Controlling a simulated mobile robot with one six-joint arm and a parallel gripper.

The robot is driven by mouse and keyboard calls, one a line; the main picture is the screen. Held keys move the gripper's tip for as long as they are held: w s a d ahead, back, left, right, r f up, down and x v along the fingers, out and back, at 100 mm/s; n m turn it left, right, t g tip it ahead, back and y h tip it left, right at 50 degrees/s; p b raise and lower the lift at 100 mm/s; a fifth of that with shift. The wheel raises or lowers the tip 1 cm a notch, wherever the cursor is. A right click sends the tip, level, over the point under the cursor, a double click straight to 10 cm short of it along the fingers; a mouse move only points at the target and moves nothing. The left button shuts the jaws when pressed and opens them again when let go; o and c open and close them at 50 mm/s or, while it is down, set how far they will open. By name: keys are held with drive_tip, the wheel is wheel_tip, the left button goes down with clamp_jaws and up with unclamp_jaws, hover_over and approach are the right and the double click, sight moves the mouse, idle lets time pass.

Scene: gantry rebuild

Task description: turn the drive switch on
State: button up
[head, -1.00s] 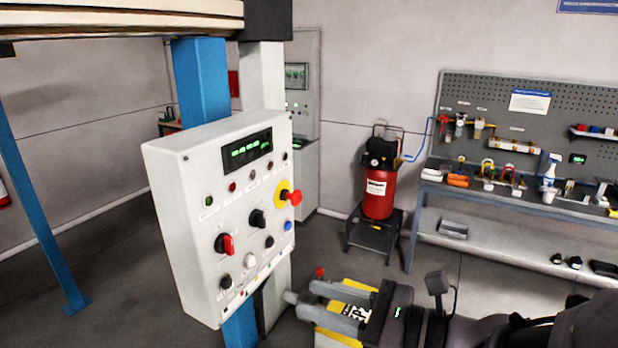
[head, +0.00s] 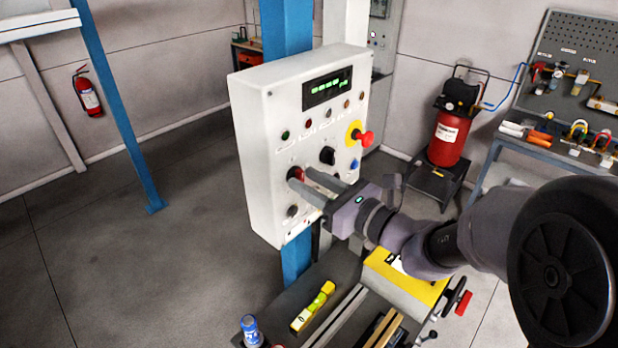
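The white control panel (head: 268,110) hangs on a blue post in the middle of the head view. A rotary switch with a red handle (head: 298,174) is at its lower left; its label is too small to read, so I cannot tell whether it is the drive switch. My gripper (head: 301,177) is at the panel face, its two grey fingers apart, one on each side of the red handle. The fingers partly hide the switch, and contact cannot be made out. A black rotary knob (head: 327,156) is to the upper right of it.
A red mushroom button on a yellow plate (head: 354,133) and a blue button (head: 354,164) are on the panel's right side. Below is a bench with a yellow level (head: 313,306) and a can (head: 250,331). A red compressor (head: 447,139) stands behind.

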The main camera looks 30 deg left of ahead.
clamp_jaws()
drive_tip(key=shift+r+m+p, duration=0.1)
drive_tip(key=shift+m+p, duration=0.2)
drive_tip(key=shift+m, duration=0.1)
drive_tip(key=shift+r+m+p, duration=0.1)
drive_tip(key=shift+m+p, duration=0.85)
drive_tip(key=shift+m, duration=0.05)
drive_tip(key=m+p, duration=0.3)
drive_tip(key=shift+w+m, duration=0.1)
drive_tip(key=shift+m, duration=0.2)
drive_tip(key=m+p, duration=0.6)
drive_tip(key=m, duration=0.1)
drive_tip(key=m+p, duration=0.4)
drive_tip(key=shift+w+f, duration=0.1)
drive_tip(key=shift+f, duration=0.2)
drive_tip(key=shift+f+m+p, duration=0.1)
drive_tip(key=shift+m+p, duration=0.2)
drive_tip(key=shift+m, duration=0.1)
